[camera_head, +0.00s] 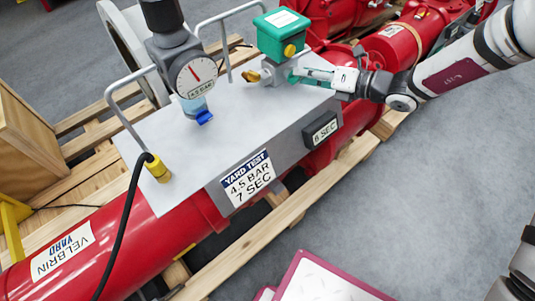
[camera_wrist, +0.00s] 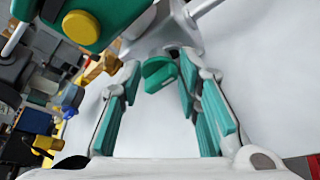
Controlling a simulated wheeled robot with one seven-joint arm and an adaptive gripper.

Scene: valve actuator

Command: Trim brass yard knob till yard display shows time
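The yard display (camera_head: 321,131) on the front of the grey panel reads 6 SEC. The yard test plate (camera_head: 248,179) beside it reads 4.5 BAR, 7 SEC. A round brass-yellow knob (camera_head: 290,50) sits on the green box; it also shows in the wrist view (camera_wrist: 80,27). A smaller brass fitting (camera_head: 251,76) sticks out lower left, also in the wrist view (camera_wrist: 101,69). I cannot tell which is labelled yard. My gripper (camera_head: 293,76) is open below the green box. In the wrist view its teal fingers (camera_wrist: 160,75) stand apart, with a small green handle (camera_wrist: 157,72) between them.
The green box (camera_head: 282,24) stands above the panel (camera_head: 230,125). A gauge (camera_head: 196,77) with a 4.5 BAR tag, a blue tap (camera_head: 205,118) and metal rails (camera_head: 134,122) stand to the left. A black cable leaves a yellow plug (camera_head: 158,169).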

